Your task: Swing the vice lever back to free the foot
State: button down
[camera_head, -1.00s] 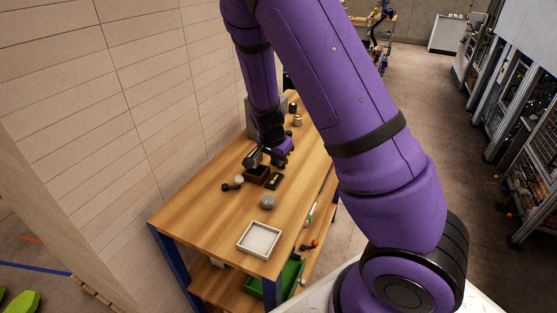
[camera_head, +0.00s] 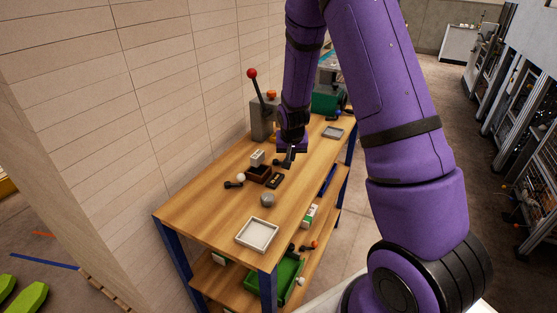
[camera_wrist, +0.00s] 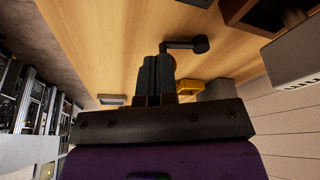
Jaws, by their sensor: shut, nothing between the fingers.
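My gripper (camera_head: 289,162) is shut and empty, low over the wooden bench, right of a brown box-like fixture (camera_head: 257,173). A pale grey block (camera_head: 257,157) stands up from that fixture; I cannot tell for sure if this is the vice and foot. A dark lever with a round black end (camera_wrist: 200,44) shows just beyond my fingertips (camera_wrist: 158,62) in the wrist view. Its bar bends behind the fingers, and I cannot tell whether they touch. The fixture (camera_wrist: 238,10) and the pale block (camera_wrist: 297,55) are at the right of that view.
On the bench (camera_head: 205,205) are a white tray (camera_head: 257,235), a grey ball (camera_head: 267,199), a small black tray (camera_head: 275,181) and a dark handle (camera_head: 233,184). A grey stand (camera_head: 262,120) with a red-knobbed lever (camera_head: 252,73) rises behind. A wall borders the left.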

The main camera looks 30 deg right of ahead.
jog(key=shift+d, duration=0.2)
jog(key=shift+w+d, duration=0.1)
jog(key=shift+d, duration=0.2)
dwell(0.6)
